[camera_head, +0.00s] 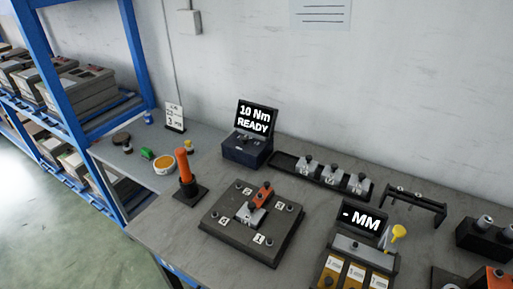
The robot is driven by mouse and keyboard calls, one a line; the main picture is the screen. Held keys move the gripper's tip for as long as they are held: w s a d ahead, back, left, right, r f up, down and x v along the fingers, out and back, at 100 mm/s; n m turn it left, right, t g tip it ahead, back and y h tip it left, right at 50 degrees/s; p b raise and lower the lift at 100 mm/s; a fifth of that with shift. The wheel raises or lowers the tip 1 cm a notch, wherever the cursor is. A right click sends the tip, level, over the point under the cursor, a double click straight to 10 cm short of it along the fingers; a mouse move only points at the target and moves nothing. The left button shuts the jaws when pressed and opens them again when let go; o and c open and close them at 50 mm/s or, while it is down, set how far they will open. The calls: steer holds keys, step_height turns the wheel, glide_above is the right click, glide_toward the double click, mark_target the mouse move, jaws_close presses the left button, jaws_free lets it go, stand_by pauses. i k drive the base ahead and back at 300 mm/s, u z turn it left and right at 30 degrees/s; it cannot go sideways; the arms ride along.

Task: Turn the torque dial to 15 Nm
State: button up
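The torque unit (246,151) is a dark blue-black box at the back of the bench, near the wall. Its tilted screen (255,118) reads "10 Nm READY". The dial is too small to make out on it. My gripper is not in this view, so its opening and place cannot be seen.
In front lie a dark numbered plate (222,228) with an orange-and-grey part and an upright orange-handled tool (184,166). A black tray (283,161) of metal sockets stands right of the unit. A "- MM" display (361,219) is front right. Blue shelving (140,55) stands left.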

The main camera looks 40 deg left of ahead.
mark_target(245, 138)
steer(key=u, duration=1.9)
steer(key=k, duration=1.2)
steer(key=u, duration=1.1)
steer(key=i, duration=1.9)
steer(key=z, duration=1.2)
steer(key=i, duration=0.4)
steer(key=u, duration=0.05)
